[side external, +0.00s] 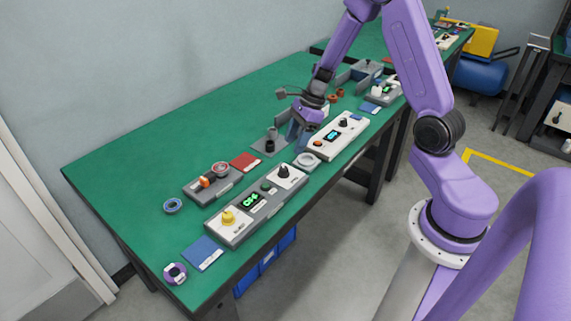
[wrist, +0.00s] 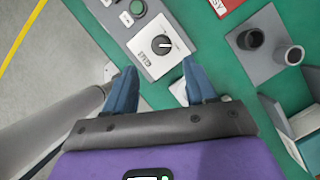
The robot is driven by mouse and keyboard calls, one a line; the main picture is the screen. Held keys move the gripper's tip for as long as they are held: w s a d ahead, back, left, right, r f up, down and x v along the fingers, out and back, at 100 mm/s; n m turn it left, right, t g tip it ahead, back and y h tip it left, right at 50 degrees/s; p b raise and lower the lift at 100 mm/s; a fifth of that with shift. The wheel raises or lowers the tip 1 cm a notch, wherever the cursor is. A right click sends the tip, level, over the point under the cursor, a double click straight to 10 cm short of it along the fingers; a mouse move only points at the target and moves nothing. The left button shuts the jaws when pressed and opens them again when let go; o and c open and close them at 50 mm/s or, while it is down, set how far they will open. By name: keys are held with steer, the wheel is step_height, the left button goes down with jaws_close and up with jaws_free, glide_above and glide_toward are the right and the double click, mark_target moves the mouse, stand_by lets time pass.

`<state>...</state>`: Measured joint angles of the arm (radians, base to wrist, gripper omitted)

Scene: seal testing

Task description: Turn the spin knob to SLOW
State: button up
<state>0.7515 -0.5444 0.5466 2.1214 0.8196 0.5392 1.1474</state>
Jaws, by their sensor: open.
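A black knob (wrist: 162,44) sits on the white plate at one end of a long grey control box (side external: 244,219). It also shows in the side view (side external: 284,172). Its white pointer mark points right in the wrist view. The label beside it is too small to read for sure. A yellow knob (side external: 228,216) and a lit green display (side external: 251,200) are on the same box. My gripper (wrist: 159,66) is open and empty, with its blue fingers apart. It is above the bench near the knob's end of the box, not touching the knob. It also shows in the side view (side external: 297,136).
A white box (side external: 325,146) with another black knob stands to the right. A grey plate with two dark cylinders (wrist: 270,48) and a red card (side external: 245,161) lie behind the control box. A white round part (side external: 307,161) lies between the boxes. The green bench's back left is clear.

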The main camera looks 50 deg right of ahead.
mark_target(284, 168)
steer(key=x, duration=0.8)
steer(key=shift+w+f, duration=0.1)
steer(key=shift+f, duration=0.15)
jaws_close()
steer(key=shift+a, duration=0.1)
